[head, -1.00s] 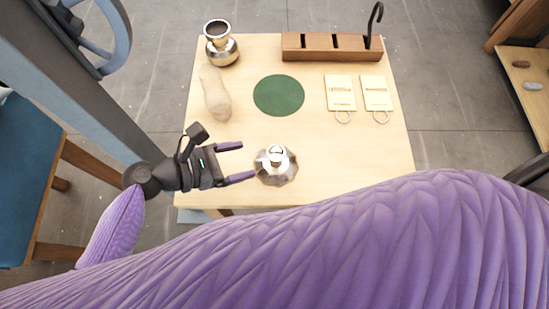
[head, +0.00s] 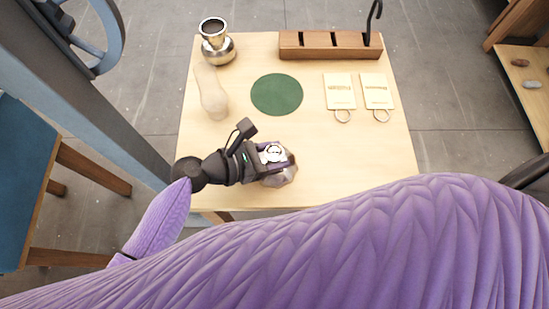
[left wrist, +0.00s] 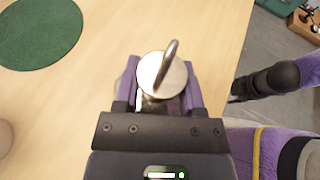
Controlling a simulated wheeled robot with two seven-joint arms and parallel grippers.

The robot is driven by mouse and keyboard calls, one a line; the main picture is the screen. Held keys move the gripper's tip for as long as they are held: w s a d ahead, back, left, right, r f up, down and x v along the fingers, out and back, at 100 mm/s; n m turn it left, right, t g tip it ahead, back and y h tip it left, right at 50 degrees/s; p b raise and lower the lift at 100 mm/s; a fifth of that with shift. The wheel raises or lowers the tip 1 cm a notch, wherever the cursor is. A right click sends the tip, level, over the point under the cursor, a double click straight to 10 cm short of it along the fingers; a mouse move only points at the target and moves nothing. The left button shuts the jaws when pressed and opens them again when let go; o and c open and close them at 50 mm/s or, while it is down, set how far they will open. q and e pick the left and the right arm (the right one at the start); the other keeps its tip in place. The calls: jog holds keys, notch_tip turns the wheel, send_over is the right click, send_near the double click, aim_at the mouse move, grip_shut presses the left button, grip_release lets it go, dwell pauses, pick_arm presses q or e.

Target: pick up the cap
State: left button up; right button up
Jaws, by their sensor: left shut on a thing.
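The cap (head: 273,152) is a round silvery disc with a ring on top. It sits at the top of a rounded, shiny lamp body (head: 283,178) near the table's front edge. My left gripper (head: 275,155) is shut on the cap, its purple fingers on either side. In the left wrist view the cap (left wrist: 161,78) with its upright ring lies between the fingers (left wrist: 163,85). I cannot tell whether the cap is still resting on the lamp body.
On the wooden table (head: 330,165) are a green round mat (head: 276,94), a pale elongated object (head: 211,92), a metal vessel (head: 216,45), a slotted wooden block (head: 318,46) with a black hook (head: 373,20), and two cream tags (head: 340,91).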

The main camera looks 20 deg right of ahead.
pick_arm(q)
grip_shut()
jog(key=shift+r, duration=0.15)
notch_tip(320, 180, up, 10)
jog(key=p, duration=0.5)
jog(key=shift+p, duration=0.35)
